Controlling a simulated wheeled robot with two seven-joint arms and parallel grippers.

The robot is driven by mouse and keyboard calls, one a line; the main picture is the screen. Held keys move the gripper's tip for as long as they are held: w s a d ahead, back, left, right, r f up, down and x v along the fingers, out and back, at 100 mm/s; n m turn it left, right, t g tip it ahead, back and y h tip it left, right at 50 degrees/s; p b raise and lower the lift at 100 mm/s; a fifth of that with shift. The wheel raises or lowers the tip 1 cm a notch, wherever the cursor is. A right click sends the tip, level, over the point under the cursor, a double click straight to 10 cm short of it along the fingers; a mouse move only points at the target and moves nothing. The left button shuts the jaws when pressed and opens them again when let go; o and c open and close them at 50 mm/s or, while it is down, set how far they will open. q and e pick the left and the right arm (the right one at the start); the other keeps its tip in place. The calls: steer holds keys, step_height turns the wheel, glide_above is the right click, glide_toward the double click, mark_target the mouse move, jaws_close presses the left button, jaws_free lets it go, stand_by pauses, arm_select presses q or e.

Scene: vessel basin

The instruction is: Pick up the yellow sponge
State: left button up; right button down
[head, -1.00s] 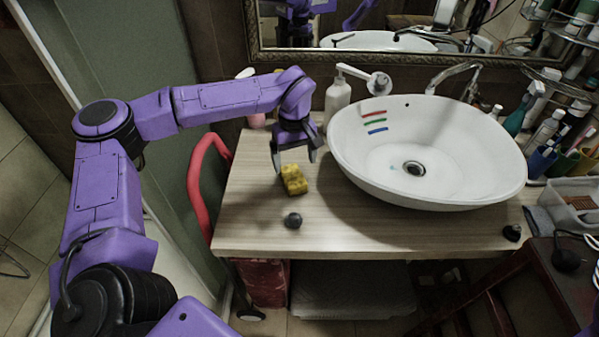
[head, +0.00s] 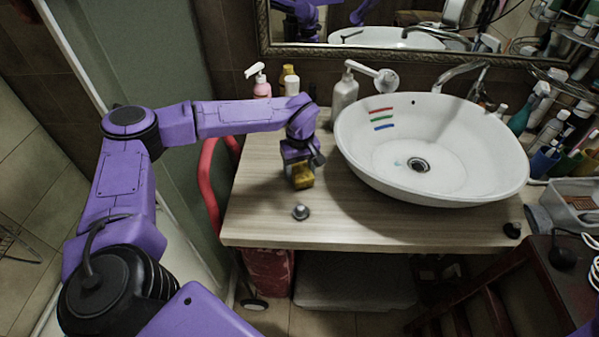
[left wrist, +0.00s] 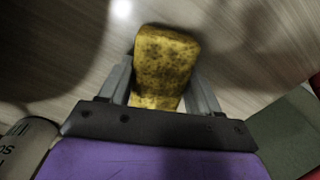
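The yellow sponge (head: 303,181) with dark specks lies on the light wooden counter, left of the basin. My left gripper (head: 301,170) is down at the sponge and hides part of it. In the left wrist view, the sponge (left wrist: 165,65) sits between the two grey fingers of my left gripper (left wrist: 161,85), one along each side. The fingers are very close to its sides; whether they press on it cannot be told. My right gripper is not in view.
A white basin (head: 440,190) stands right of the sponge. A soap dispenser (head: 344,93) and a pink bottle (head: 262,88) stand behind. A round metal knob (head: 301,212) lies in front of the sponge. Bare counter (head: 255,205) shows to the left.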

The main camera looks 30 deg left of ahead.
arm_select(q)
step_height(320, 180, up, 3)
steer(key=shift+f, duration=0.1)
steer(key=s+d+r+b, duration=0.3)
steer(key=s+d+r, duration=0.3)
steer(key=s+r, duration=0.4)
steer(key=s, duration=0.2)
steer(key=shift+s+b, duration=0.35)
